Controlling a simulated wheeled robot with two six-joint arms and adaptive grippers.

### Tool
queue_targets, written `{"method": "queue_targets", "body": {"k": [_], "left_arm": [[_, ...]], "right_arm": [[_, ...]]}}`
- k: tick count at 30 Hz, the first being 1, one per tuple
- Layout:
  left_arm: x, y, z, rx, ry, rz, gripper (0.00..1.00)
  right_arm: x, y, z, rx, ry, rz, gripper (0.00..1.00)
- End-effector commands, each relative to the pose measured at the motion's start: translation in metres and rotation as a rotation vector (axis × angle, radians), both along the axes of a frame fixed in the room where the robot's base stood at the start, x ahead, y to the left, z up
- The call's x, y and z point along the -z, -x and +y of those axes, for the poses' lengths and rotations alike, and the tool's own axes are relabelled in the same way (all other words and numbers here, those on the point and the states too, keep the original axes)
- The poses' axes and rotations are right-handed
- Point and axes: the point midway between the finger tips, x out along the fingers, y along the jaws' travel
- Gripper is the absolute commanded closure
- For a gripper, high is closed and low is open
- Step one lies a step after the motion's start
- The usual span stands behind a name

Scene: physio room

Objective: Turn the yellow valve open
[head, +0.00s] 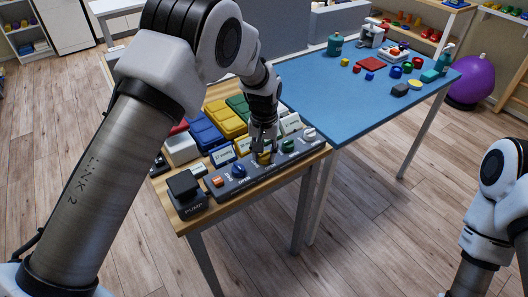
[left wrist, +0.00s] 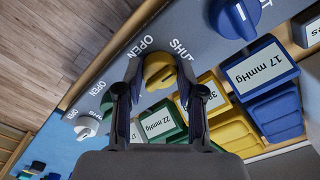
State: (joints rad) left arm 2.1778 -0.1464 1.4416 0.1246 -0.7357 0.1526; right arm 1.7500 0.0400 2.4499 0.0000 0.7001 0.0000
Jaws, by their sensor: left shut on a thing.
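The yellow valve (left wrist: 159,70) is a round knob with a raised grip on the grey panel (head: 232,185), between the words OPEN and SHUT in the left wrist view. In the head view the yellow valve (head: 264,158) is mostly hidden under my left gripper (head: 264,146). My left gripper (left wrist: 163,85) points down at the panel, its two fingers on either side of the yellow valve, shut on it. In the left wrist view the valve's grip points roughly toward SHUT. My right gripper is not in view; only part of my right arm shows at the right edge.
A blue knob (head: 238,171), a green knob (head: 288,146) and a white knob (head: 309,133) sit on the same panel. A black pump box (head: 186,193) stands at its left end. Coloured cuffs with labels lie behind. A blue table (head: 335,95) holds small objects.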

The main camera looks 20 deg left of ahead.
Motion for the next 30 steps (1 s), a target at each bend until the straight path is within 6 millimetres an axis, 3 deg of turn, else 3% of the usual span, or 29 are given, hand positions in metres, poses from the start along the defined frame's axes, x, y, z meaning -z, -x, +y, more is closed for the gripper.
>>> {"method": "queue_targets", "body": {"k": [14,30], "left_arm": [[0.0,-0.001,0.0,-0.167,0.0,-0.001,0.97],[0.001,-0.001,0.0,-0.659,0.003,-0.003,0.97]], "right_arm": [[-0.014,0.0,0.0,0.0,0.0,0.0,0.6],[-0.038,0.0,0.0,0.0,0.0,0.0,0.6]]}}
